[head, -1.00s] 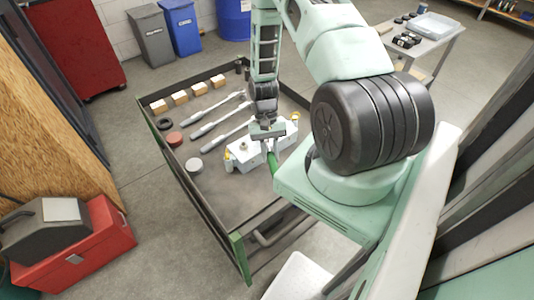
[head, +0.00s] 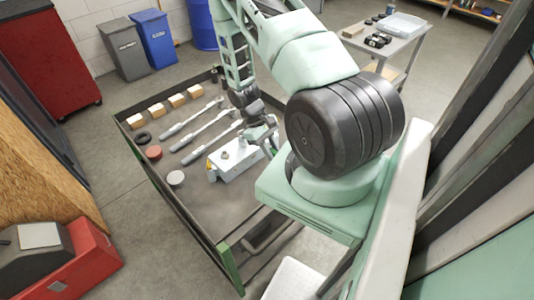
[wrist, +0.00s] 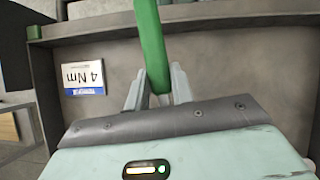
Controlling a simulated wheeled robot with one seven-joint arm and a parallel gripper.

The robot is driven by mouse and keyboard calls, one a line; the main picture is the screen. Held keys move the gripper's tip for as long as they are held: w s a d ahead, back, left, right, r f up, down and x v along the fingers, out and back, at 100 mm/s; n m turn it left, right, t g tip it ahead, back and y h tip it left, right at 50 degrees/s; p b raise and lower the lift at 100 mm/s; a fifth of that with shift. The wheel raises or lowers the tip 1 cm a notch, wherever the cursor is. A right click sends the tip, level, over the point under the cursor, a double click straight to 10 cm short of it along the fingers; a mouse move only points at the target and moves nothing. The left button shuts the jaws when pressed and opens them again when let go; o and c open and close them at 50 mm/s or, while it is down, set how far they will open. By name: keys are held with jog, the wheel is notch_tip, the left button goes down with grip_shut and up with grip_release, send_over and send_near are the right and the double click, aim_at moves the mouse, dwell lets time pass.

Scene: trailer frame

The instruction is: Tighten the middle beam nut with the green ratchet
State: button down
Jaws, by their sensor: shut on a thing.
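The green ratchet (wrist: 152,45) shows in the wrist view as a green handle running up out of the picture. My gripper (wrist: 157,72) is shut on it, with a finger on each side of the handle. The ratchet's head is out of the wrist view. In the head view my gripper (head: 262,134) is over the right side of the tray, beside a pale metal block (head: 232,160) with small fittings on top. The ratchet is mostly hidden there. I cannot make out the middle beam nut in either view.
The dark-rimmed tray table (head: 190,245) holds wooden blocks (head: 157,110), several long silver wrenches (head: 190,132) and round pucks (head: 175,178). Its front part is clear. A side table (head: 405,45) stands at back right.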

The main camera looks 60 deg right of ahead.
jog(key=d+n+h, duration=0.2)
jog(key=d+n, duration=0.2)
jog(key=d, duration=0.1)
jog(key=shift+w, duration=0.15)
jog(key=shift+s+a+m+y, duration=0.2)
jog(key=shift+a+m+y, duration=0.1)
jog(key=shift+a+m, duration=0.55)
jog(key=shift+a, duration=0.2)
jog(key=shift+a+m+y, duration=0.4)
jog(key=shift+a+m, duration=0.25)
jog(key=shift+a, duration=0.2)
jog(key=shift+d+n+h, duration=0.5)
jog(key=shift+d+n, duration=0.4)
jog(key=shift+d, duration=0.05)
